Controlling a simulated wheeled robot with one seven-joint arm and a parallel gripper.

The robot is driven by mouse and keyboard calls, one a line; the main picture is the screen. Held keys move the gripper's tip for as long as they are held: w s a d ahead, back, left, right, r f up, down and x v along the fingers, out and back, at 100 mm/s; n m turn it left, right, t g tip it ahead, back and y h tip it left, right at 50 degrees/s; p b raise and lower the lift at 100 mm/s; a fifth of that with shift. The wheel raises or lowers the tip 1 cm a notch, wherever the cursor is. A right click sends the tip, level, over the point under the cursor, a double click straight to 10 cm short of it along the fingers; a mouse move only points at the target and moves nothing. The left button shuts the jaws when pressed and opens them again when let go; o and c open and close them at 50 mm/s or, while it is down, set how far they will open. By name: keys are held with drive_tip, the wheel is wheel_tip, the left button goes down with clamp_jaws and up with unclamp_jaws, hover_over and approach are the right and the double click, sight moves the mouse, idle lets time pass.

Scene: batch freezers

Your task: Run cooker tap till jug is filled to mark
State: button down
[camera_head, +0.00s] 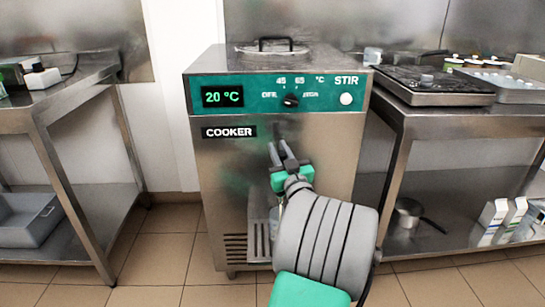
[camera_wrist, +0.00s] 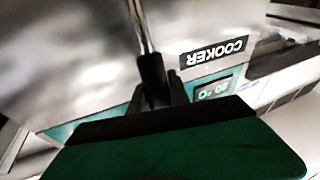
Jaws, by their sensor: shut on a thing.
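The steel cooker (camera_head: 228,165) stands ahead with a green panel reading 20 °C. It also shows in the wrist view (camera_wrist: 90,60), its label upside down. My gripper (camera_head: 281,150) is up against the cooker's front, below the panel, fingers pointing up.
A steel table (camera_head: 75,100) stands at the left with a grey bin (camera_head: 28,222) on its lower shelf. A steel counter (camera_head: 440,122) at the right holds a dark-topped appliance (camera_head: 425,85). A pan (camera_head: 408,215) and cartons (camera_head: 495,213) sit below. Tiled floor is open at left.

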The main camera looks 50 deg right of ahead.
drive_tip(key=c, duration=1.2)
unclamp_jaws()
drive_tip(key=v, duration=0.8)
drive_tip(key=shift+b, duration=0.3)
